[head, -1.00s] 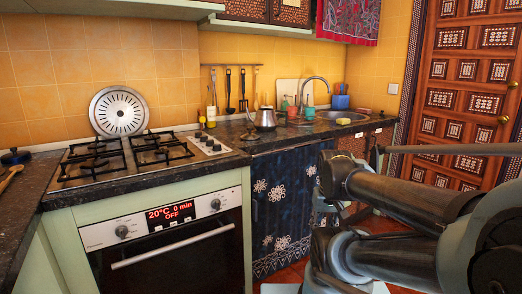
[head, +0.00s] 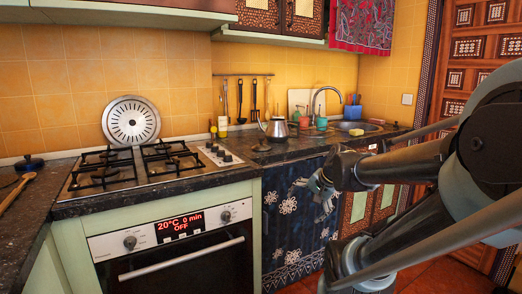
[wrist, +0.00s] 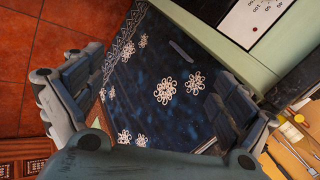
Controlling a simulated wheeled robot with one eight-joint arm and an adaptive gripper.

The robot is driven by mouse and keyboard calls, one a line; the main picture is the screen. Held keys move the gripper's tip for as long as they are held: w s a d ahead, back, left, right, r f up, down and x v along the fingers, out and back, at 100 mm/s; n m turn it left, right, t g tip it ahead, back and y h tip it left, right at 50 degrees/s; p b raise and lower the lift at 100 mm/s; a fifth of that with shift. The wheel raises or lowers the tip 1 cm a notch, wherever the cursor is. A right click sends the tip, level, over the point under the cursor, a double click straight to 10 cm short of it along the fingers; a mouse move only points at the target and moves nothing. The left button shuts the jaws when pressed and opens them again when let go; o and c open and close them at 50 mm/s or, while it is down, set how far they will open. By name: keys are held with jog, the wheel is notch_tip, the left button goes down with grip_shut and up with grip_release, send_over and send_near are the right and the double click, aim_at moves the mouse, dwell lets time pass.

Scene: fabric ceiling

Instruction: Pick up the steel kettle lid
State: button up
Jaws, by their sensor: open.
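The steel kettle (head: 277,129) stands upright on the dark counter to the right of the stove in the head view. A small dark, low thing (head: 262,147) lies on the counter just in front and left of it; I cannot tell whether this is the lid. The kettle is too small in view to tell whether a lid sits on it. My gripper (head: 320,188) is open and empty, below the counter top and in front of the blue curtain. In the wrist view my gripper (wrist: 158,88) has its fingers spread, with only curtain between them.
The blue flowered curtain (head: 288,225) hangs under the counter. The gas stove (head: 150,165) is at left, with a round perforated steel disc (head: 131,121) leaning behind it. Utensils (head: 254,98) hang behind the kettle. Cups and the sink (head: 358,126) are to its right.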

jog(key=w+a+r+m+t+y, duration=0.2)
jog(key=w+a+r+m, duration=0.25)
jog(key=w, duration=0.25)
jog(key=w+a+r+m+t+y, duration=0.2)
jog(key=w+a+r+m, duration=0.15)
jog(key=w+m, duration=0.35)
jog(key=m+t, duration=0.4)
jog(key=m, duration=0.7)
send_near(261, 141)
jog(key=shift+y, duration=0.4)
jog(key=w, duration=0.1)
jog(key=w+a+f, duration=0.1)
jog(key=w, duration=0.1)
jog(key=w+f, duration=0.1)
jog(key=w, duration=0.1)
jog(key=shift+a+f, duration=0.15)
jog(key=shift+a, duration=0.05)
jog(key=shift+a+x, duration=0.2)
jog(key=shift+x, duration=2.8)
jog(key=shift+s, duration=0.15)
jog(key=c, duration=0.8)
